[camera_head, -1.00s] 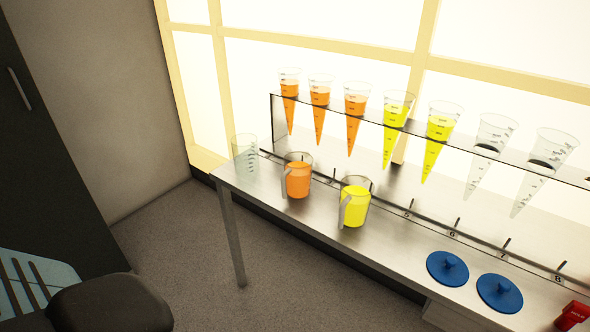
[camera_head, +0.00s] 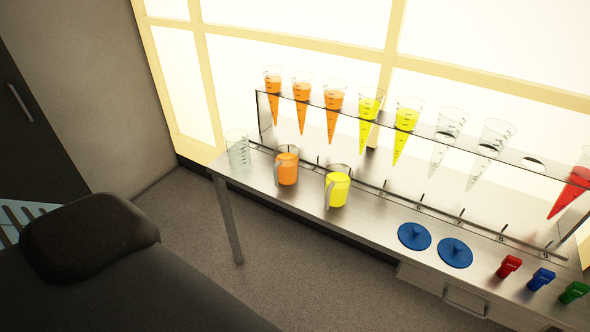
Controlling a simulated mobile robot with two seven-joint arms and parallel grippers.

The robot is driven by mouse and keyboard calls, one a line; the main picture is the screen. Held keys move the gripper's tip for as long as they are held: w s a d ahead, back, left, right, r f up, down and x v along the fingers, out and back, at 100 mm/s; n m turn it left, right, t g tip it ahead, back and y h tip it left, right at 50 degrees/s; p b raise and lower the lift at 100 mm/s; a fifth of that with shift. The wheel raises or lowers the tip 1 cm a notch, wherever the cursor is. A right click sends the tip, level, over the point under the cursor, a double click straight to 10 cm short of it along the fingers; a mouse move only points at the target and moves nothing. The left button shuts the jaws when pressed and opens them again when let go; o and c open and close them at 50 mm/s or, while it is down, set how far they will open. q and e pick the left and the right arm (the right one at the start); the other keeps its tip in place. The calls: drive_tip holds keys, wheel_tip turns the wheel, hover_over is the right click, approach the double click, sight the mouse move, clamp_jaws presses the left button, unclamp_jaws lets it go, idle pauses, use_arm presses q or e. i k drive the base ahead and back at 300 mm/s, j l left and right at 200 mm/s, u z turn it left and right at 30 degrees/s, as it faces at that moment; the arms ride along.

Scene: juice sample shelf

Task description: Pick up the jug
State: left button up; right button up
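A clear jug with orange juice (camera_head: 287,168) stands upright on the metal table (camera_head: 370,228). A clear jug with yellow juice (camera_head: 338,188) stands to its right, with its handle on the left side. A clear, empty-looking beaker (camera_head: 238,150) stands at the table's left end. Neither of my grippers shows in the head view, so their state is hidden.
A rack (camera_head: 262,120) above the table holds several cones with orange, yellow and red juice, and some empty ones. Blue lids (camera_head: 414,236) and red, blue and green small objects (camera_head: 542,279) lie at the right.

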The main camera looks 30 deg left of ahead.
sight(286, 168)
drive_tip(key=j+z, duration=0.25)
drive_tip(key=z, duration=0.2)
drive_tip(key=j+z, duration=0.25)
drive_tip(key=z, duration=0.25)
drive_tip(key=j+z, duration=0.25)
drive_tip(key=j, duration=0.2)
drive_tip(key=k+j+z, duration=0.2)
drive_tip(key=j, duration=0.2)
drive_tip(key=k+j, duration=0.1)
drive_tip(key=j, duration=0.35)
drive_tip(key=k+j+z, duration=0.1)
drive_tip(key=j, duration=0.35)
drive_tip(key=k+j, duration=0.15)
drive_tip(key=j, duration=0.25)
drive_tip(key=k+j, duration=0.1)
drive_tip(key=j, duration=0.35)
drive_tip(key=z, duration=0.05)
